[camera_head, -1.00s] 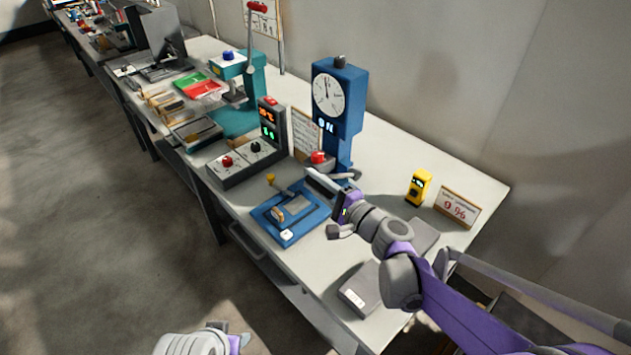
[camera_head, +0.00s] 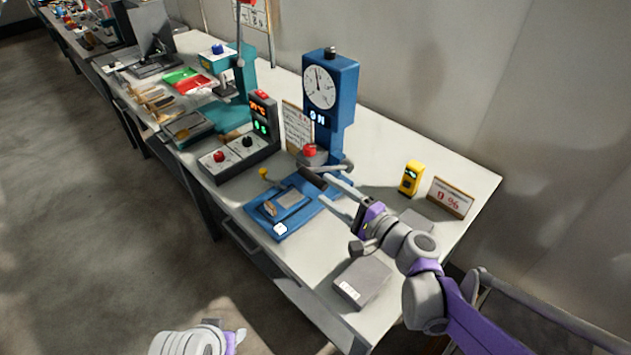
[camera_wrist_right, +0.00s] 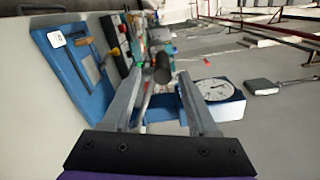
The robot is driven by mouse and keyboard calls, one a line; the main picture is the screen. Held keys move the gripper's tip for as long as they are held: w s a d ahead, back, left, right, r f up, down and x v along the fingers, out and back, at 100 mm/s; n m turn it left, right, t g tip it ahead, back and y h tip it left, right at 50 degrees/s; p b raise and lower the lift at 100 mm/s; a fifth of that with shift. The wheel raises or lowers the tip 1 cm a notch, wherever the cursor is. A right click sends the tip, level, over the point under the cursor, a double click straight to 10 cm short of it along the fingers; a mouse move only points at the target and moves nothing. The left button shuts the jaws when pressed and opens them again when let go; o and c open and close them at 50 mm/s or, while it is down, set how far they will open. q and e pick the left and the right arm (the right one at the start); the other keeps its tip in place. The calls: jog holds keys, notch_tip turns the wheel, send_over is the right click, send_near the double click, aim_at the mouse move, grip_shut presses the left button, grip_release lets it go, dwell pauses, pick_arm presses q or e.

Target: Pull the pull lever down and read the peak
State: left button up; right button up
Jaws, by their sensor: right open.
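The blue tester (camera_head: 343,90) stands at the table's back with a round white dial (camera_head: 320,87) and a small lit display. The dial also shows in the right wrist view (camera_wrist_right: 214,89). The pull lever (camera_head: 313,178) is a grey rod with a dark grip near the blue base plate (camera_head: 262,211). My right gripper (camera_head: 323,188) is open at the lever. In the right wrist view the dark grip (camera_wrist_right: 161,69) appears between the two fingertips; I cannot tell whether they touch it. My left gripper (camera_head: 238,338) is only partly visible at the bottom edge.
A control box (camera_head: 238,152) with red and black knobs stands left of the tester. A yellow device (camera_head: 411,178) and a sign (camera_head: 450,197) stand at the right. A flat grey box (camera_head: 362,282) lies near the front. Bare tabletop lies behind the yellow device.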

jog(key=shift+v, duration=1.7)
jog(key=shift+a, duration=0.1)
jog(key=s+f+n+g+h+p, duration=0.2)
jog(key=s+f+n+g+h, duration=0.4)
jog(key=s, duration=0.5)
jog(key=s+d+f+n+g+h+p, duration=0.1)
jog(key=s+d+f+n+h+p, duration=0.1)
jog(key=s+d+n+h, duration=0.4)
jog(key=s+d+f, duration=0.1)
jog(key=s+d, duration=0.3)
jog(key=d, duration=0.2)
jog(key=shift+s+h, duration=0.3)
jog(key=shift+h, duration=0.1)
